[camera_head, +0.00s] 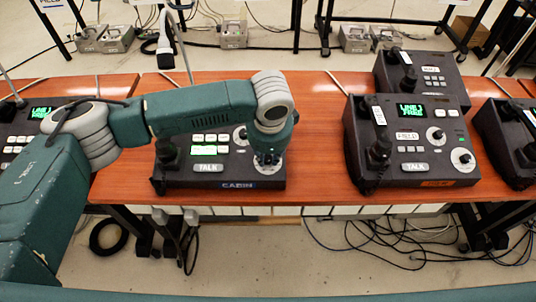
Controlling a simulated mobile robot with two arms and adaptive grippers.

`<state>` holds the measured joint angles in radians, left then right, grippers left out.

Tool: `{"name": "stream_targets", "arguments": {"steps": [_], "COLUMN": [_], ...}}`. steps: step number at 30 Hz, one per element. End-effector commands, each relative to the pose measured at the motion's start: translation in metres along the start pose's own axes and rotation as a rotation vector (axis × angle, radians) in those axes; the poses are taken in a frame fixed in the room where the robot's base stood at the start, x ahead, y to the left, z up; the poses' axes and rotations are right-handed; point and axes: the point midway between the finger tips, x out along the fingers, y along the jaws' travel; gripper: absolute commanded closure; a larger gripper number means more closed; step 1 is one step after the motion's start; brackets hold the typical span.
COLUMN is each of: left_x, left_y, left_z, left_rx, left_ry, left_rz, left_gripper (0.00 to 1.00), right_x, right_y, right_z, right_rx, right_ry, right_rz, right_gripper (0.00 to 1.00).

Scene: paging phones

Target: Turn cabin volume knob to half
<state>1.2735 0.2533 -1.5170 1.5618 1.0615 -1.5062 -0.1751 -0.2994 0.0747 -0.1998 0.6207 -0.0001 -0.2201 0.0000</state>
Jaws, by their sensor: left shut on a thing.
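The cabin phone unit (216,183) is a dark box labelled CABIN on its front edge. It sits on the wooden table, left of centre. My left arm comes in from the left and bends down over the unit's right side. My left gripper (267,160) points down at a round white dial (279,165) at the unit's lower right, shut on the cabin volume knob there. The gripper mostly hides the knob, so its setting cannot be read. A second knob (240,135) shows above, partly behind my arm. My right gripper is not in view.
A similar phone unit (408,142) with a green screen and orange label stands to the right, with another unit (422,75) behind it. More units stand at both table edges. The wooden table (318,130) is bare between the units. Cables lie on the floor.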

Motion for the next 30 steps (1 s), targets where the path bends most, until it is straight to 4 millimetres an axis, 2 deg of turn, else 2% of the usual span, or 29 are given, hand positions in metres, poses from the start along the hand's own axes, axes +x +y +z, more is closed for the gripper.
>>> {"name": "stream_targets", "arguments": {"steps": [8,18,30], "left_x": [-0.003,-0.004,-0.002], "left_y": [-0.001,-0.001,-0.002], "left_z": [0.001,0.002,0.002], "left_rx": [0.1,0.364,0.614], "left_ry": [-0.008,-0.018,-0.027], "left_rz": [0.0,-0.005,-0.013], "left_gripper": [1.0,1.0,1.0], "right_x": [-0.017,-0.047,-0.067], "right_y": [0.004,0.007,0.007], "right_z": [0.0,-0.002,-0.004], "right_rx": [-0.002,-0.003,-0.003], "right_ry": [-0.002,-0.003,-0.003], "right_rz": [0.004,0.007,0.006], "right_gripper": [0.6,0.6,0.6]}}
